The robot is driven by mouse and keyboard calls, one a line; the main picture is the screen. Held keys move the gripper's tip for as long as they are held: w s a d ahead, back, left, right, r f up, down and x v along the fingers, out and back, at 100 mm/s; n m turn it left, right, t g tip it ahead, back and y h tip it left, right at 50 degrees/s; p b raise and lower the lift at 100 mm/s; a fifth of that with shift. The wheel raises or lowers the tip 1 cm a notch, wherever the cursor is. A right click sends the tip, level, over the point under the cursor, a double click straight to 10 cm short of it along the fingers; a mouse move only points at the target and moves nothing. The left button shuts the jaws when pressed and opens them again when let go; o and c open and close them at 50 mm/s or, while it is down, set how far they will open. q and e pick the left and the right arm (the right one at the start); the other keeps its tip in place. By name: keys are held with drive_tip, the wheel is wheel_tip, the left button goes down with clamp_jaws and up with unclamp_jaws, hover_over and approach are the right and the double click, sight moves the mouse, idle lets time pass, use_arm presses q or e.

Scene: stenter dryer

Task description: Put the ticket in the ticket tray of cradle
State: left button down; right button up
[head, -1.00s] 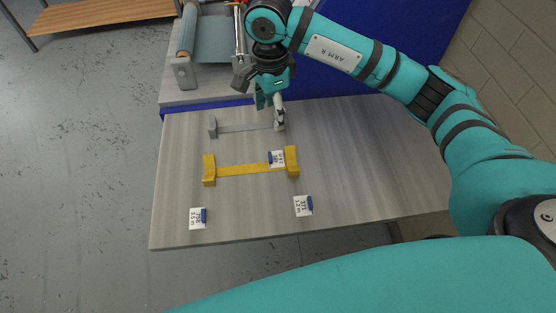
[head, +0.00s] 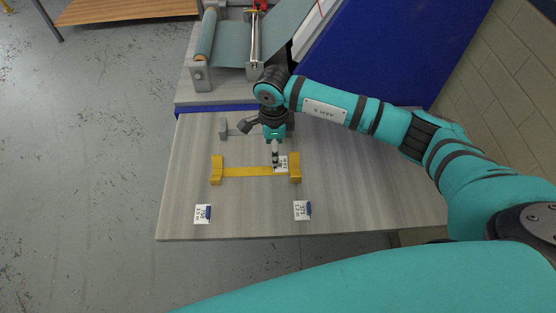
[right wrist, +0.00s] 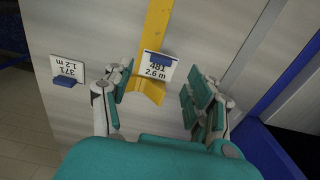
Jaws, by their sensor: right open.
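A white ticket with a blue clip, marked 481 and 2.6 m (right wrist: 160,66), lies at one end of the yellow cradle (head: 246,171). It also shows in the head view (head: 283,166), partly covered by my gripper. My right gripper (head: 275,160) is open above that end of the yellow cradle, and the ticket shows between and slightly beyond its fingers (right wrist: 157,92) in the right wrist view. I cannot tell whether the fingers touch it. A grey cradle (head: 223,129) stands farther back, partly hidden by my right arm. My left gripper is out of view.
Two more tickets lie near the table's front edge, one at the left (head: 202,214) and one marked 371, 1.2 m (head: 301,210). A machine with a fabric roll (head: 205,38) and a blue panel (head: 385,50) stand behind. The table's right side is clear.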

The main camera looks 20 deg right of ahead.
drive_tip(key=shift+f, duration=0.25)
wheel_tip(320, 180, down, 4)
drive_tip(key=shift+r+p, duration=0.2)
drive_tip(key=shift+p, duration=0.75)
drive_tip(key=shift+w+f, duration=0.1)
drive_tip(key=shift+f, duration=0.55)
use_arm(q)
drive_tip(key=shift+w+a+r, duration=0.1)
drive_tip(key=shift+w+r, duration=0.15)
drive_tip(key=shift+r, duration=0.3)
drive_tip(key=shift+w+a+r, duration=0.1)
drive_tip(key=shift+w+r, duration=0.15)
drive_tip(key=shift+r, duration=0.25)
use_arm(e)
drive_tip(key=c, duration=1)
drive_tip(key=shift+r, duration=0.1)
